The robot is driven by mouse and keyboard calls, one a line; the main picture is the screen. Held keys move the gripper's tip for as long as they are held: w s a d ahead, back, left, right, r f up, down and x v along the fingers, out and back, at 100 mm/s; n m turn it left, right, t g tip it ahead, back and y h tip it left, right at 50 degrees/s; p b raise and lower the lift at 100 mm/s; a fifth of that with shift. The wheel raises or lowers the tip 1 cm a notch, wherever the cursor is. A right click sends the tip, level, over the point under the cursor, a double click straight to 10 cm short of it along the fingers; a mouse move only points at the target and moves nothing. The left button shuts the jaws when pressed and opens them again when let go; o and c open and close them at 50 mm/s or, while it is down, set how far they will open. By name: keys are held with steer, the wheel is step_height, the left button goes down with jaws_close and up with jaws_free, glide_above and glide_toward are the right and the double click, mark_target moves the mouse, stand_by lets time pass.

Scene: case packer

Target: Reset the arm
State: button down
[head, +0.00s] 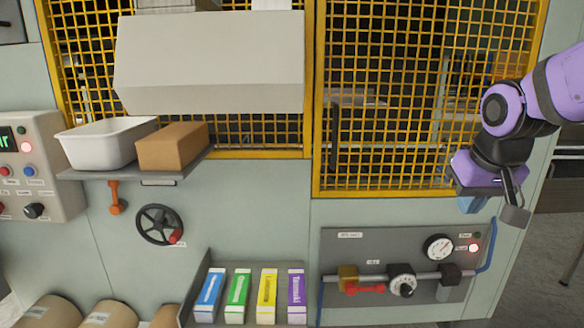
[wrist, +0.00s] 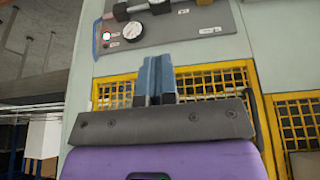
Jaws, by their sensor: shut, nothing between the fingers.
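My arm with purple links reaches in from the right edge of the head view. My gripper (head: 470,204) hangs in front of the right yellow mesh guard, above the gauge panel. In the wrist view, the two blue-grey fingers of my gripper (wrist: 157,76) are together with nothing between them. The gripper appears clear of the machine face, though its exact distance from it is hard to tell.
A gauge panel (head: 335,245) with a red-handled valve (head: 365,289) lies below my gripper. Left are a handwheel (head: 155,223), a shelf (head: 80,174) with a white tub (head: 90,150) and brown box (head: 172,147), and several coloured cartons (head: 238,296). Yellow mesh guards (head: 385,120) stand behind.

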steer(key=s+r+t, duration=0.1)
steer(key=s+r, duration=0.2)
steer(key=s, duration=1.2)
steer(key=shift+n+y, duration=0.3)
